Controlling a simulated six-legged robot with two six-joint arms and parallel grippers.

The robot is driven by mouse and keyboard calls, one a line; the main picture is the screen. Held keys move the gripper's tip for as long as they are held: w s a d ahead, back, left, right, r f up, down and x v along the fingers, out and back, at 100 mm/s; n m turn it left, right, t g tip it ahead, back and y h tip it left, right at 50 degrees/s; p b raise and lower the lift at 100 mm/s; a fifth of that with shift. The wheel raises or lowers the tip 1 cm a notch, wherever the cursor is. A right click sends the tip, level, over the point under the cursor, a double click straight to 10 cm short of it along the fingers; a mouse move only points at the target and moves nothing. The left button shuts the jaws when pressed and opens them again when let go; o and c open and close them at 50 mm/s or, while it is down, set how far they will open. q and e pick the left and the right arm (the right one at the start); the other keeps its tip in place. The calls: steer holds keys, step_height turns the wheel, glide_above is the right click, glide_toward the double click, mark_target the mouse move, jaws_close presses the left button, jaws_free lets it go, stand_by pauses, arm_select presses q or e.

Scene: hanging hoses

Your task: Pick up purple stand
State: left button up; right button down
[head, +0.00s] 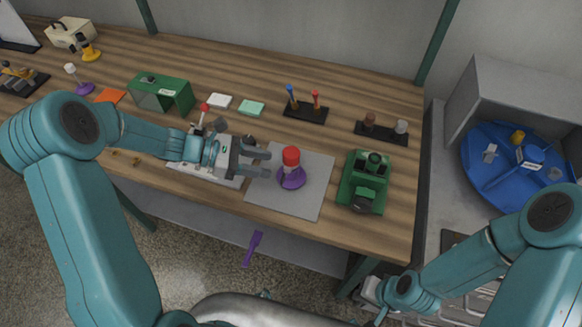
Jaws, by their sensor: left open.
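A purple stand (292,179) with a red cylindrical top (291,156) stands upright on a grey mat (308,198) on the wooden table. My left gripper (269,162) is open and empty, just left of the stand, with its fingers pointing right toward it. A small gap seems to show between the fingertips and the stand. Another purple-based stand (84,88) with a white top is at the far left of the table. My right arm is at lower right, low beside the table; its gripper (372,290) shows only partly and its jaws are unclear.
A green device (363,183) stands right of the mat. Behind are a black rack with screwdrivers (305,112), another black rack (382,132), a green box (162,95) and flat pads. A purple object (252,248) shows below the table's front edge. A blue turntable (505,170) is at right.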

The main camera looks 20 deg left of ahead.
mark_target(282, 168)
arm_select(q)
steer(key=p+x, duration=0.1)
steer(key=x, duration=0.4)
steer(key=shift+d+f, duration=0.1)
steer(key=shift+d, duration=0.05)
steer(key=shift+w+d+f, duration=0.15)
steer(key=shift+w+f, duration=0.05)
steer(key=c, duration=0.8)
